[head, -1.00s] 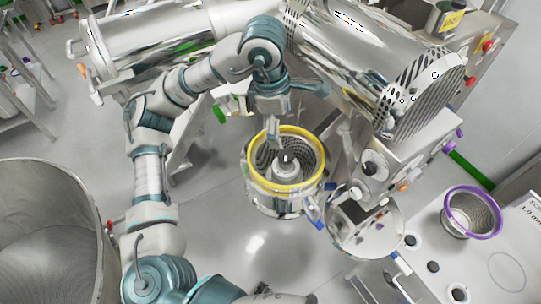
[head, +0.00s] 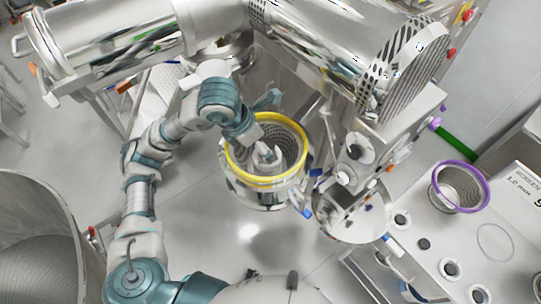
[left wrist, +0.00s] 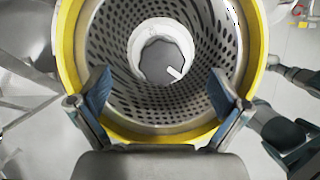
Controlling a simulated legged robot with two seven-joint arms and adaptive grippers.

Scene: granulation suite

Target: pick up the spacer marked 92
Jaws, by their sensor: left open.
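I cannot read a 92 anywhere. Several small dark round pieces, possibly spacers, lie on the right-hand bench, one bare dark one (head: 424,243) and one in a pale ring (head: 450,267). My left gripper (head: 259,119) is open over the yellow-rimmed perforated basket (head: 232,164), far left of those pieces. In the left wrist view my left gripper (left wrist: 160,92) has its fingers apart above the basket's yellow rim (left wrist: 68,55), with nothing between them. A pale hub with a dark centre (left wrist: 165,60) sits inside the basket. My right gripper is not in view.
A purple-rimmed screen basket (head: 460,188) stands on the pale bench (head: 490,215), near a printed screen label. A large steel machine (head: 320,45) crosses the back. A round steel bowl (head: 350,222) lies between the yellow-rimmed basket and bench. A big steel drum (head: 35,240) stands at left.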

